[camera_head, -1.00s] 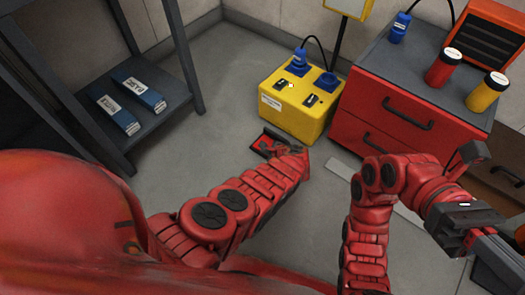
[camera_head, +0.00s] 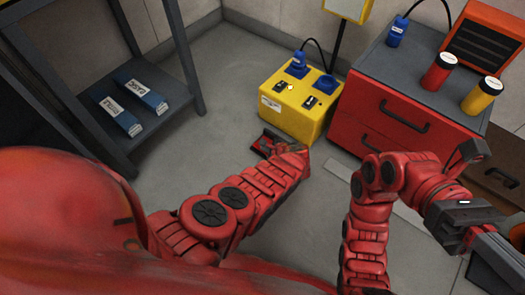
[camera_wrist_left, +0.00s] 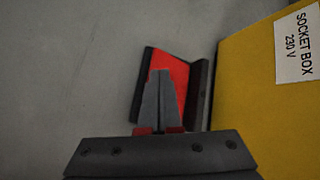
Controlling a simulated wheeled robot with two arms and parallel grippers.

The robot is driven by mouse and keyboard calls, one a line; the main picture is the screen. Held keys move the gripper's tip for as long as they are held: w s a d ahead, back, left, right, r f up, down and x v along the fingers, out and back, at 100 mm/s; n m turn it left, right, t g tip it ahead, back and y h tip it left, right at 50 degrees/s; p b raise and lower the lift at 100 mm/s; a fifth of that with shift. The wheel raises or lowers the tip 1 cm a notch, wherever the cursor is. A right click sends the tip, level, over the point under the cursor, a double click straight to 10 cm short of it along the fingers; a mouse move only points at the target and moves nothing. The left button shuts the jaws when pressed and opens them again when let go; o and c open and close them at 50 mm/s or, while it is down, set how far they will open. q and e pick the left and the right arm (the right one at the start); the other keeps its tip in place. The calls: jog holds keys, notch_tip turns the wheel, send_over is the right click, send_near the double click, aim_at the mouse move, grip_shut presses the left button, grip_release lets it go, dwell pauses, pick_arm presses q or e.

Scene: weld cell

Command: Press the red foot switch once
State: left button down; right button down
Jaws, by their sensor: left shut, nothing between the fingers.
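The red foot switch (camera_head: 263,145) lies on the grey floor, in front of the yellow socket box. It has a red pedal in a dark frame. In the left wrist view, the pedal (camera_wrist_left: 176,73) shows with a raised dark edge on the box side. My left gripper (camera_wrist_left: 161,75) is shut and empty, its fingertips over the pedal in that view. I cannot tell whether they touch it. In the head view my left wrist (camera_head: 289,154) hides part of the switch and most of the fingers. My right gripper (camera_head: 500,258) is at the right edge, partly cut off.
The yellow socket box (camera_head: 288,118) stands close beyond the switch, with a blue plug (camera_head: 298,66) in it. A red drawer cabinet (camera_head: 395,110) stands to its right, bearing red and yellow canisters. A dark shelf (camera_head: 165,90) is at left. Floor between shelf and box is clear.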

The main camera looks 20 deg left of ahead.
aim_at(265, 153)
pick_arm(q)
jog(key=shift+r, duration=0.1)
notch_tip(265, 153, up, 5)
jog(key=p, duration=0.5)
jog(key=shift+w, duration=0.1)
dwell(0.6)
